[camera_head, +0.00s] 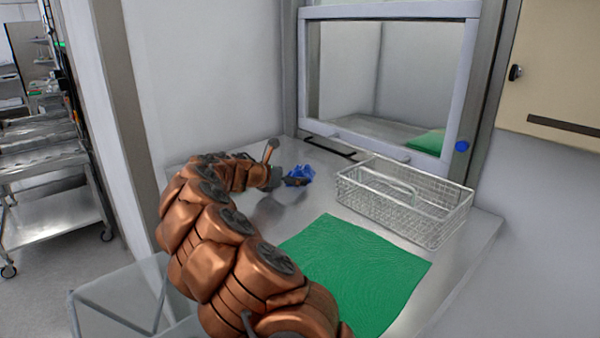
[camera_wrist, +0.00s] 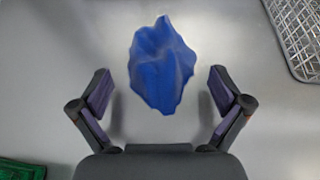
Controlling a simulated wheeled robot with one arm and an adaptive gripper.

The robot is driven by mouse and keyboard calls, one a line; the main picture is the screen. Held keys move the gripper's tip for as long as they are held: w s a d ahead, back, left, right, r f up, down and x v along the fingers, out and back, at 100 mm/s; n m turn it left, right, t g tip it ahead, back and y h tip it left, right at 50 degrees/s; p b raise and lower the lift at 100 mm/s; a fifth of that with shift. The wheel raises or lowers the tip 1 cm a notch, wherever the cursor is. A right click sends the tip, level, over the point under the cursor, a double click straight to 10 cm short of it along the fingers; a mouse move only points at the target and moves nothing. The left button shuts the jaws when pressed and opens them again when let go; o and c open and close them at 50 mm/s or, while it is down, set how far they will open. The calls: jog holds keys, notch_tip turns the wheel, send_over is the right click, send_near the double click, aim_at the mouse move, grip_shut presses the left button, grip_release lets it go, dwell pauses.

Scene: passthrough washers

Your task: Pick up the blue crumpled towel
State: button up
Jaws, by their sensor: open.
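The blue crumpled towel (camera_wrist: 160,66) lies on the grey metal counter. In the wrist view it sits at the upper middle, between and slightly beyond my two spread fingers. My gripper (camera_wrist: 160,96) is open and empty, with a finger to each side of the towel and a gap on both sides. In the head view the towel (camera_head: 301,173) shows as a small blue heap at the back of the counter, just right of my gripper (camera_head: 293,181), which partly covers it. I cannot tell the exact height of my fingers above the counter.
A wire basket (camera_head: 440,222) with a handle stands right of the towel; its corner shows in the wrist view (camera_wrist: 300,35). A green mat (camera_head: 355,270) lies nearer on the counter. A framed pass-through window (camera_head: 385,80) and a black handle (camera_head: 328,148) are behind. Bare counter surrounds the towel.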

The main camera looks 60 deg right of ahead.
jog(key=shift+s+d+f, duration=0.1)
jog(key=shift+d, duration=0.15)
jog(key=c, duration=1.2)
